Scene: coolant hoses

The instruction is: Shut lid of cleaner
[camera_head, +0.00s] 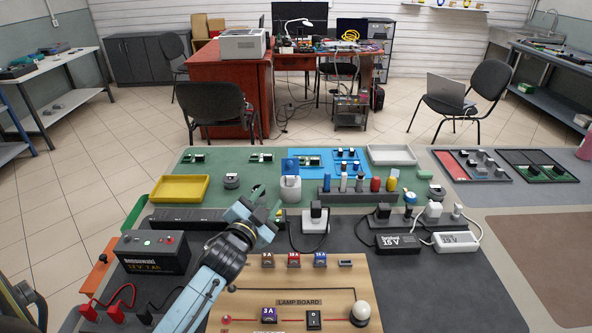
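The cleaner (291,188) looks like a small white tub standing on the green mat near the middle of the head view. Its blue lid (290,166) stands upright at the back of the tub, so it is open. My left gripper (262,211) is at the end of the blue-grey arm from the lower left. It is just left of and nearer than the cleaner, apart from it in the picture. Its fingertips are small and partly hidden by the wrist, so I cannot tell their opening. My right gripper is not in view.
A black rack of bottles and markers (358,196) stands right of the cleaner. A black plug on a white base (315,222) is in front. A yellow tray (180,189) lies left. The wooden lamp board (290,285) and a black battery box (152,252) are nearer.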

